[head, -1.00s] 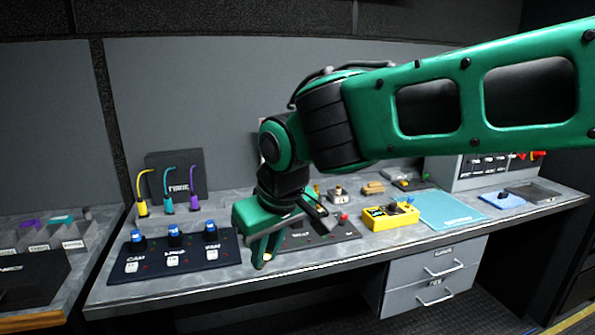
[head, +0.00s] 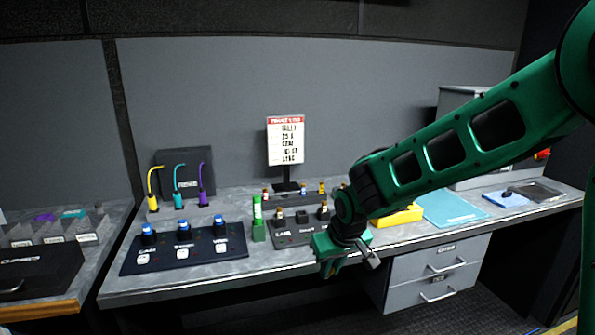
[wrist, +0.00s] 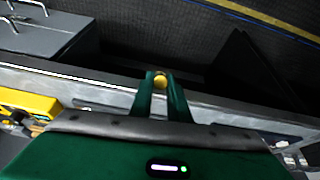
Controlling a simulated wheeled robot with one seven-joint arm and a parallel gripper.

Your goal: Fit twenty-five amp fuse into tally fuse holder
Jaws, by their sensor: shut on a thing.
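My gripper (head: 330,268) is low at the bench's front edge, in front of the fuse panel. In the wrist view its two green fingers (wrist: 160,82) are closed on a small yellow round-ended piece (wrist: 160,80), which looks like a fuse; its rating cannot be read. The dark fuse panel (head: 288,241) holds upright fuses with yellowish tops, one at left (head: 280,214) and one at right (head: 323,208). Between them is a dark holder (head: 302,216), with a blurred label below that may read TALLY. My wrist hides the panel's right end.
A rack with several fuses (head: 303,188) stands behind the panel, below a notice (head: 286,142). A green upright device (head: 257,216) stands at the panel's left. A blue-knobbed panel (head: 185,253) lies further left. A yellow meter (head: 398,215) and teal mat (head: 452,208) lie to the right.

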